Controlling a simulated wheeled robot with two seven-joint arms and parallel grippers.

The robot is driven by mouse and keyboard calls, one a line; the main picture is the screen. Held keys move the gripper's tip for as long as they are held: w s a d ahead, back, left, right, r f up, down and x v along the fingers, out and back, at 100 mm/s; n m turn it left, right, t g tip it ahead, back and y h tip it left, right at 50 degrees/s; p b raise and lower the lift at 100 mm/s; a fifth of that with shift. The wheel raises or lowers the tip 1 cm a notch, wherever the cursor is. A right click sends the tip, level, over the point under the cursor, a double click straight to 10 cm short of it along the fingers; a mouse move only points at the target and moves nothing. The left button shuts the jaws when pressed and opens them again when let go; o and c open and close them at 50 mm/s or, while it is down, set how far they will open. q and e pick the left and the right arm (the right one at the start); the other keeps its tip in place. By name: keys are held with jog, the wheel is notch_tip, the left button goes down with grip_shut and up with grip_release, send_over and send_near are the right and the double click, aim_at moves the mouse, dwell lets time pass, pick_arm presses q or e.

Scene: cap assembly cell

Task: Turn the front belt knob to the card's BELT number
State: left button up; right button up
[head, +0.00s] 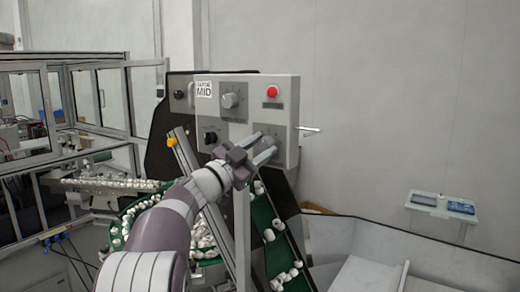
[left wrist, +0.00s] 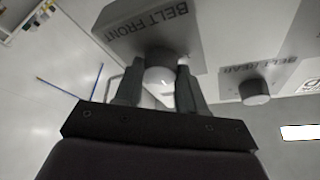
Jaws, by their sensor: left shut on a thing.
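My left gripper (head: 266,147) reaches the lower right of the grey control panel (head: 252,112) in the head view. In the left wrist view, my left gripper (left wrist: 155,88) has its two fingers on either side of the round front belt knob (left wrist: 158,76), shut on it. In the head view the fingers largely hide this knob. A white card (head: 203,89) at the panel's upper left reads MID; its smaller line is unclear and I can read no BELT number. My right gripper is out of view.
A second knob (left wrist: 254,92) under a BELT REAR label sits beside the held one. The panel also carries a large grey dial (head: 233,97), a black knob (head: 211,137) and a red button (head: 271,92). Green belts (head: 272,222) with white caps run below.

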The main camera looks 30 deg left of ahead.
pick_arm(q)
jog(key=o, duration=1.1)
jog(key=shift+c, duration=0.2)
jog(key=shift+s, duration=0.2)
jog(key=shift+s+f, duration=0.2)
jog(key=b+v, duration=0.6)
jog(key=v, duration=0.6)
jog(key=shift+s+r, duration=0.1)
jog(key=shift+s, duration=0.05)
jog(key=shift+a, duration=0.1)
